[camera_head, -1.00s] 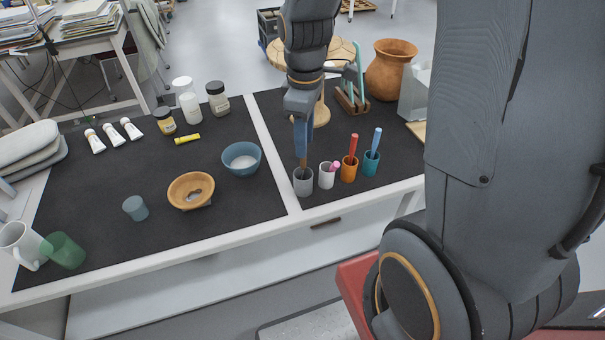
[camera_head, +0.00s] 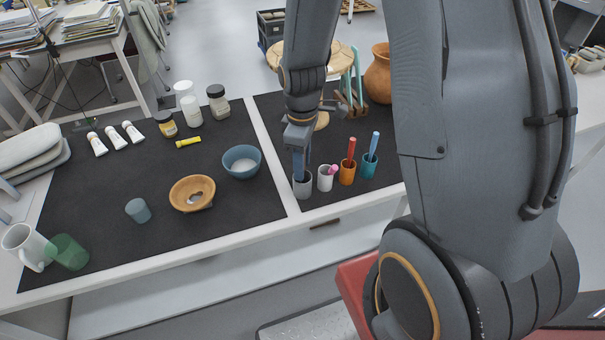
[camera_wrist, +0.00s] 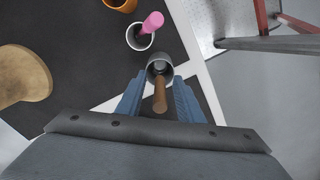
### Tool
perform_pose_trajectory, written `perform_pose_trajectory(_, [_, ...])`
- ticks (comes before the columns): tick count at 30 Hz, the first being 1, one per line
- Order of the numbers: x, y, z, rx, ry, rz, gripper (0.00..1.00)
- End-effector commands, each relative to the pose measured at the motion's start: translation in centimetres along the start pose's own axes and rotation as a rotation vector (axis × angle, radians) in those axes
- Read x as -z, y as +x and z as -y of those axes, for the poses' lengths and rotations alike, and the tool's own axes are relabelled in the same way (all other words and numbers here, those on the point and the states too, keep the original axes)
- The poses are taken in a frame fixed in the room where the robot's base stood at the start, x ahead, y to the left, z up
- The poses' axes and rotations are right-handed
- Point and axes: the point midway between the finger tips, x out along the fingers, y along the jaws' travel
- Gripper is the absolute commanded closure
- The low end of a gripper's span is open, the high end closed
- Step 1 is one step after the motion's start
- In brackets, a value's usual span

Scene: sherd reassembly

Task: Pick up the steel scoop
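A grey cup (camera_head: 303,187) stands on the dark mat near the front edge of the table; the wrist view also shows it (camera_wrist: 153,70). A brown handle (camera_wrist: 160,95), which I take to be the steel scoop's, sticks up out of it. The scoop's lower end is hidden in the cup. My gripper (camera_wrist: 160,87) points down at the cup with its blue fingers apart, one on each side of the handle, with gaps visible. In the head view my gripper (camera_head: 301,170) is just above the cup and covers the handle.
A white cup (camera_head: 325,183) with a pink-ended tool stands close beside, then an orange cup (camera_head: 347,175) and a teal cup (camera_head: 369,170) with upright handles. A blue bowl (camera_head: 241,168) and wooden bowl (camera_head: 177,199) stand to the left. A clay jar (camera_head: 378,80) is behind.

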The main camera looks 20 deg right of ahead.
Motion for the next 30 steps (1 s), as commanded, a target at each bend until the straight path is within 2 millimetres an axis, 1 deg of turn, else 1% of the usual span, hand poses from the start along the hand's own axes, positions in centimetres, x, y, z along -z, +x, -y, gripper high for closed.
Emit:
perform_pose_trajectory(6, [0.0, 0.1, 0.0, 0.0, 0.0, 0.0, 0.66])
perform_pose_trajectory(7, [0.0, 0.1, 0.0, 0.0, 0.0, 0.0, 0.68])
perform_pose_trajectory(11, [0.0, 0.1, 0.0, 0.0, 0.0, 0.0, 0.9])
perform_pose_trajectory(12, [0.0, 0.1, 0.0, 0.0, 0.0, 0.0, 0.97])
perform_pose_trajectory(13, [0.0, 0.1, 0.0, 0.0, 0.0, 0.0, 1.0])
perform_pose_trajectory(23, [0.0, 0.0, 0.0, -0.001, 0.0, 0.0, 1.0])
perform_pose_trajectory(26, [0.0, -0.3, -0.1, -0.001, 0.0, -0.001, 1.0])
perform_pose_trajectory(30, [0.1, -1.3, -0.1, -0.002, 0.0, -0.002, 1.0])
